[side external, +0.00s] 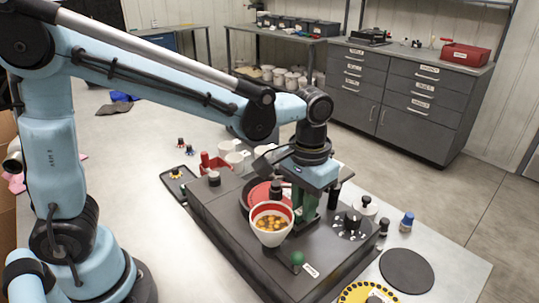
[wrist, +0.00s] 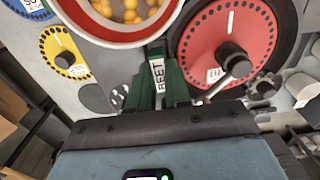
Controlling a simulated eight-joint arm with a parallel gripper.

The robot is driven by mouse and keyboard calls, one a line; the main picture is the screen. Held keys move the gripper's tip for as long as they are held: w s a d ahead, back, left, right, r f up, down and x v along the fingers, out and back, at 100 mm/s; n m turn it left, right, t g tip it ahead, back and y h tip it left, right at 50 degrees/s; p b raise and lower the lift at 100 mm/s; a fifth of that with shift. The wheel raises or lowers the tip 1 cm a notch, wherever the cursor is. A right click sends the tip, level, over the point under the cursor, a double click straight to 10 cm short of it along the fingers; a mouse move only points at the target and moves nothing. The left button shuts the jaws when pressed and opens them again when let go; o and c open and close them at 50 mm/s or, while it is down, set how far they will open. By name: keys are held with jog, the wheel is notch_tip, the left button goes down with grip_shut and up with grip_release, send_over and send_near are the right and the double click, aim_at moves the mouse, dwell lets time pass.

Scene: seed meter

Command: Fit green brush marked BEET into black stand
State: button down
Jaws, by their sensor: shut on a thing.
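My gripper (wrist: 160,85) is shut on the green brush; its white label reading BEET (wrist: 157,74) shows between dark green parts in the wrist view. In the side view my gripper (side external: 308,205) points down over the dark seed meter housing, with dark green below the wrist. I cannot tell finger from brush there. The brush's lower end is hidden or unclear. A red disc (wrist: 222,42) with a black knob lies right of the brush in the wrist view. I cannot tell which dark part is the black stand.
A white hopper with a red rim (side external: 271,222) holds orange seeds close beside my gripper. A green knob (side external: 297,258) stands on the dark housing (side external: 250,258). A black disc (side external: 407,271), yellow disc (side external: 352,294) and blue-topped bottle (side external: 407,222) lie right. The table's left front is clear.

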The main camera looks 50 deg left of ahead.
jog(key=shift+f, duration=0.35)
dwell(0.3)
jog(key=c, duration=0.8)
grip_release()
jog(key=shift+o, duration=0.2)
jog(key=shift+r, duration=2.95)
jog(key=shift+a, duration=0.1)
